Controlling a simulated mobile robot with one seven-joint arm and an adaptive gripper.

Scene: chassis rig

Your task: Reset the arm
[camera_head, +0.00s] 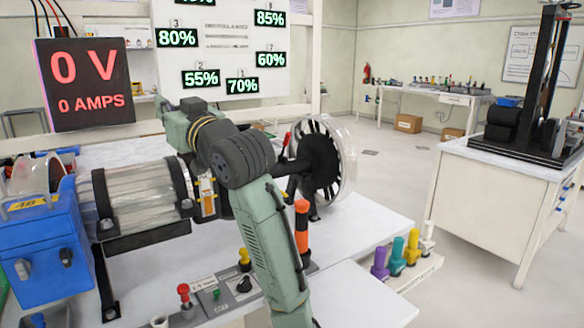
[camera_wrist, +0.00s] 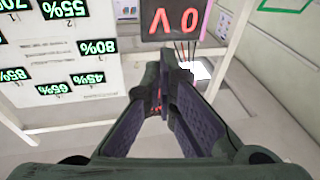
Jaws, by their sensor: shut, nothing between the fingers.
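My green arm (camera_head: 262,225) rises from the bottom centre of the head view and bends at a dark joint above the bench. Its upper end is near the clear cylinder, in front of the white percentage board (camera_head: 225,40). In the wrist view my gripper (camera_wrist: 172,72) is shut, with its fingers together at the tips and nothing between them. Past the fingertips, the red-lettered display (camera_wrist: 178,22) and the board (camera_wrist: 55,60) appear upside down. In the head view the fingertips are hard to make out against the arm.
The white bench (camera_head: 352,262) holds a clear cylinder (camera_head: 142,197), a blue box (camera_head: 45,245), a spoked wheel (camera_head: 322,165), an orange-and-black post (camera_head: 301,228) and a control panel (camera_head: 225,292). The voltage display (camera_head: 85,80) stands left. Clear floor (camera_head: 395,170) lies right, before another table (camera_head: 500,195).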

